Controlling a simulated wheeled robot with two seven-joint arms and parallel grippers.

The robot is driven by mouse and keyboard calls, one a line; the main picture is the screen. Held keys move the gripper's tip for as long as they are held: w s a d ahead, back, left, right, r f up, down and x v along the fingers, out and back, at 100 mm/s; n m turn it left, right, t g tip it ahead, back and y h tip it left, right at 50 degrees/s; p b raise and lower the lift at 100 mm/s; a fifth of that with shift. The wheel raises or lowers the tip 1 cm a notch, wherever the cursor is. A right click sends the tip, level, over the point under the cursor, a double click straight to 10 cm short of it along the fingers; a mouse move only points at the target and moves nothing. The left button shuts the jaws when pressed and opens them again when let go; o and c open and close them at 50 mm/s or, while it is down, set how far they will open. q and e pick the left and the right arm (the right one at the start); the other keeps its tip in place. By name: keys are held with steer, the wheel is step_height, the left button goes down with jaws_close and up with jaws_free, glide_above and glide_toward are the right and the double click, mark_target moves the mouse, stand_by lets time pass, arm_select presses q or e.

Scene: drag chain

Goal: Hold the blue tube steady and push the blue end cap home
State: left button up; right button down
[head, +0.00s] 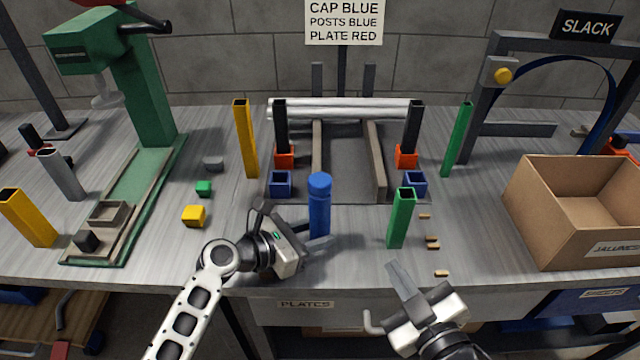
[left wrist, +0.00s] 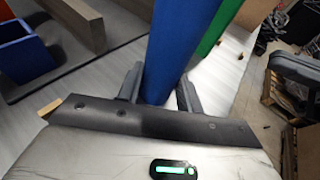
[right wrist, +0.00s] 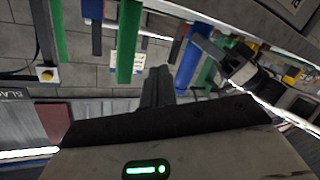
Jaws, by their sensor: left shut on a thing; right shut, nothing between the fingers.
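The blue tube (head: 319,218) stands upright on the bench in the head view, with the blue end cap (head: 320,183) on its top. I cannot tell how deep the cap sits. My left gripper (head: 318,242) is shut on the lower part of the tube. In the left wrist view the tube (left wrist: 178,45) rises between the two fingers (left wrist: 160,90). My right gripper (head: 400,277) is shut and empty, near the bench's front edge, to the right of the tube and apart from it. In the right wrist view its fingers (right wrist: 158,85) are together.
A green square tube (head: 401,220) stands between the blue tube and an open cardboard box (head: 575,215). Behind are blue sockets (head: 281,184), orange sockets (head: 285,157) and black posts (head: 415,125). Yellow and green blocks (head: 194,215) lie left. Small brown pieces (head: 432,243) lie right.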

steer(key=w+a+r+n+t+y, duration=0.1)
steer(key=w+a+r+n+y, duration=0.35)
steer(key=w+a+r, duration=0.55)
steer(key=w+a+r+m+g+y, duration=0.1)
steer(key=w+a+r+g, duration=0.2)
steer(key=w+a, duration=0.1)
step_height(320, 180, up, 8)
steer(key=f+g+h, duration=0.1)
steer(key=g+h, duration=0.8)
steer(key=g, duration=0.4)
glide_above(318, 178)
steer(key=shift+m, duration=0.35)
steer(key=shift+s+d+f, duration=0.1)
steer(key=shift+d+f, duration=0.05)
steer(key=shift+f, duration=1.35)
steer(key=shift+s+d+f, duration=0.1)
steer(key=shift+f, duration=1.4)
steer(key=shift+f, duration=0.85)
